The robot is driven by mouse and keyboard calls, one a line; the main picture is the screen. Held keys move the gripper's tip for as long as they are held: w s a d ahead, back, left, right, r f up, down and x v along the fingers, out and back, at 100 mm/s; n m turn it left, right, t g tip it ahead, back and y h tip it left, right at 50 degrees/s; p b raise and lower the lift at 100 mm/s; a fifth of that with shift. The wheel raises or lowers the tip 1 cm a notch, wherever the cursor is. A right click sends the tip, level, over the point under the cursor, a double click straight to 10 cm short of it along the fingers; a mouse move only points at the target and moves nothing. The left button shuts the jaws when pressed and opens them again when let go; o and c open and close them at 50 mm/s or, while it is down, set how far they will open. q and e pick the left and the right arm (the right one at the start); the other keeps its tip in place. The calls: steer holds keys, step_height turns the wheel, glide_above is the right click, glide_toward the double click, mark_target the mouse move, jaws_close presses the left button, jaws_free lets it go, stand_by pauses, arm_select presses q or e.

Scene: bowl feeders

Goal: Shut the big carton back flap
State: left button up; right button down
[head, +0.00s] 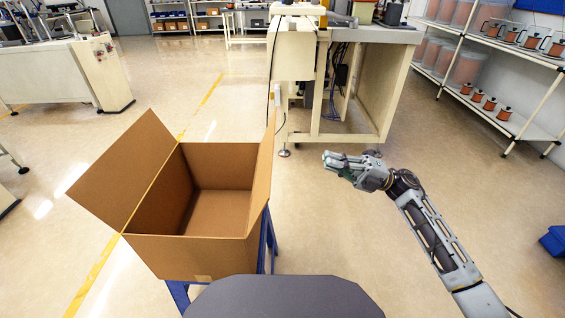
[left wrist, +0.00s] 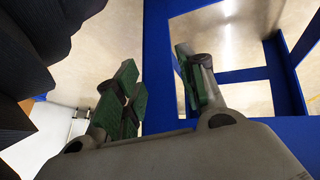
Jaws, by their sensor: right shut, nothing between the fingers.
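The big carton (head: 195,257) stands on a blue stand in the head view, left of centre, and its inside looks empty. Its left flap (head: 122,170) leans outward and its right flap (head: 263,170) stands nearly upright. No back flap shows raised above the back edge; I cannot tell where it lies. My right gripper (head: 331,161) is shut and empty, to the right of the carton and apart from it. My left gripper (left wrist: 157,60) shows only in the left wrist view, its green-padded fingers apart with nothing between them.
The blue stand (head: 263,245) also shows as blue bars in the left wrist view (left wrist: 215,76). A workbench (head: 372,85) stands behind, right of the carton. A shelf (head: 500,110) with jars is at the right. The floor between is clear.

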arm_select(q)
steer(key=shift+w+d+r+t+h+b, duration=0.3)
steer(key=shift+r+b, duration=0.2)
steer(key=shift+b, duration=0.25)
steer(key=shift+w+d+r+t+h+b, duration=0.15)
steer(key=shift+d+r+b, duration=0.3)
steer(key=shift+b, duration=0.25)
arm_select(e)
steer(key=shift+w+f, duration=0.15)
steer(key=shift+f, duration=0.75)
steer(key=shift+w+f, duration=0.15)
steer(key=shift+f, duration=0.7)
steer(key=p, duration=0.4)
glide_toward(264, 162)
steer(key=a+r, duration=0.3)
steer(key=r, duration=0.3)
arm_select(q)
steer(key=shift+g+y, duration=0.35)
steer(key=r, duration=0.2)
steer(key=a+r, duration=0.1)
steer(key=r, duration=0.1)
steer(key=shift+r, duration=0.3)
arm_select(e)
steer(key=shift+s+a+r, duration=0.35)
steer(key=shift+s+a, duration=0.05)
steer(key=shift+a, duration=0.35)
arm_select(q)
steer(key=shift+s+f, duration=0.25)
steer(key=shift+s, duration=0.05)
